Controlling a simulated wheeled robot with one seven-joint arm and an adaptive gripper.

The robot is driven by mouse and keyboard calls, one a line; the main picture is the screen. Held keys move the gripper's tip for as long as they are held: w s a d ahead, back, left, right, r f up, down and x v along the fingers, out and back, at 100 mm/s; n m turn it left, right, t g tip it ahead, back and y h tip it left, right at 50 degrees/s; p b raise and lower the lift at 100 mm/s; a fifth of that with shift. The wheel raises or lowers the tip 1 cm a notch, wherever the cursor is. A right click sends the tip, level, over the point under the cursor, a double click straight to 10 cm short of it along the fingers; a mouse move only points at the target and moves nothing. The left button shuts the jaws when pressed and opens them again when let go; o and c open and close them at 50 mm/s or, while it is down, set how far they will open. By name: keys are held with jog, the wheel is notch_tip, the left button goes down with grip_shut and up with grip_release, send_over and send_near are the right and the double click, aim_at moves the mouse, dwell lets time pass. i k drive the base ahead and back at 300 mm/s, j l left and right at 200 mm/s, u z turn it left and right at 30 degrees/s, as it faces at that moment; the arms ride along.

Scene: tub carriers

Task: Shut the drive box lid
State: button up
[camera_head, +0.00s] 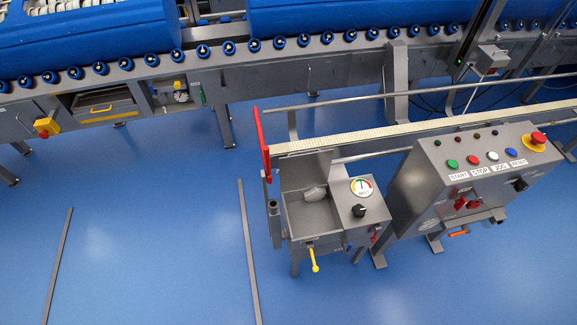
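The open-topped grey metal box (322,235), which I take for the drive box, stands at the near end of the narrow belt conveyor. Its lid (305,170) appears to be the grey plate standing up at the back of the opening. A pale rounded object (315,193) shows inside the opening. A yellow handle (314,262) sticks out low at the front. A round gauge (361,187) and a black knob (358,210) sit on the panel to the right. My gripper is not in view.
A red lever (263,145) rises at the box's back left. A control console (480,185) with coloured buttons stands close on the right. A roller conveyor (215,70) with blue tubs runs along the back. The blue floor (150,240) is clear left and front, with thin grey strips.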

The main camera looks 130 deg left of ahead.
aim_at(302, 171)
jog(key=k+j+u, duration=0.2)
jog(key=u, duration=0.2)
jog(key=k+j+u, duration=0.15)
jog(key=j+u, duration=0.25)
jog(key=k+j+u, duration=0.15)
jog(key=u, duration=0.2)
jog(key=k+j+u, duration=0.1)
jog(key=j+u, duration=0.6)
jog(key=j, duration=2.45)
jog(key=i+z, duration=0.05)
jog(key=i, duration=0.05)
